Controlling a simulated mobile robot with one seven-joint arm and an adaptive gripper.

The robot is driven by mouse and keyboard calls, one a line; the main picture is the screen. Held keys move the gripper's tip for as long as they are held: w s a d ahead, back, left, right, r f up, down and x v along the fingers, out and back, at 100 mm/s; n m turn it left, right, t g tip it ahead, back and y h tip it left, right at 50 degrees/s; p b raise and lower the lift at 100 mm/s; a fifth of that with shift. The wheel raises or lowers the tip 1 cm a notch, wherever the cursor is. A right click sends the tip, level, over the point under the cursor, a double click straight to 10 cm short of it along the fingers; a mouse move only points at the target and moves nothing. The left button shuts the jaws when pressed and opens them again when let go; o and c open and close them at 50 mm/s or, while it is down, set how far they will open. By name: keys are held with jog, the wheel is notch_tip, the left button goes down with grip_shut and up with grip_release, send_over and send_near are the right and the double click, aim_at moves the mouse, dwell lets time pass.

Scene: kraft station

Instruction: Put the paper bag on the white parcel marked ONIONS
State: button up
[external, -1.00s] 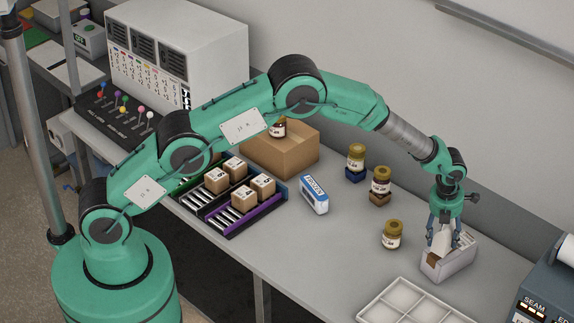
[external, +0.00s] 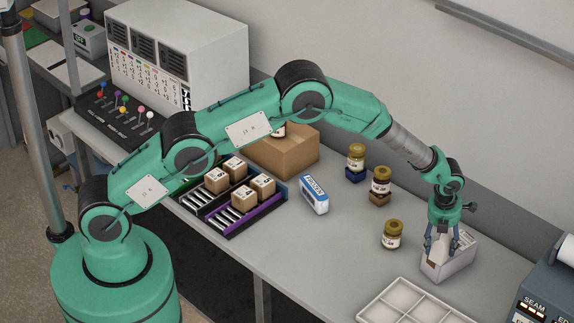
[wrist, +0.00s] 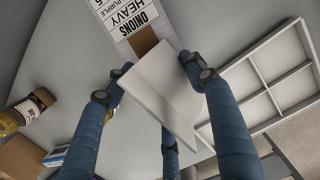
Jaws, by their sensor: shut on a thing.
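The white parcel marked ONIONS (external: 457,264) stands on the table at the right. Its label and brown tape strip show at the top of the wrist view (wrist: 124,18). My gripper (external: 441,248) is shut on the white paper bag (wrist: 155,85), with its blue fingers around the bag's sides. In the external view the fingers hide most of the bag, which is over the parcel's top. In the wrist view the bag covers the near part of the parcel. I cannot tell whether the bag touches the parcel.
A white compartment tray (external: 372,318) lies in front of the parcel. A gold-lidded jar (external: 392,235) stands to its left, with further jars (external: 380,183) behind. A blue-white carton (external: 314,195) and a cardboard box (external: 290,155) stand farther left. A blue-grey machine (external: 545,295) is at the right.

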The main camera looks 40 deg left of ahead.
jog(key=shift+f, duration=0.15)
jog(key=o, duration=1.4)
jog(key=shift+r, duration=0.2)
jog(key=r, duration=0.4)
jog(key=s+r+b, duration=0.1)
jog(key=r, duration=0.6)
jog(key=shift+s+r+b, duration=0.35)
jog(key=shift+s+r, duration=0.05)
jog(key=shift+a, duration=0.1)
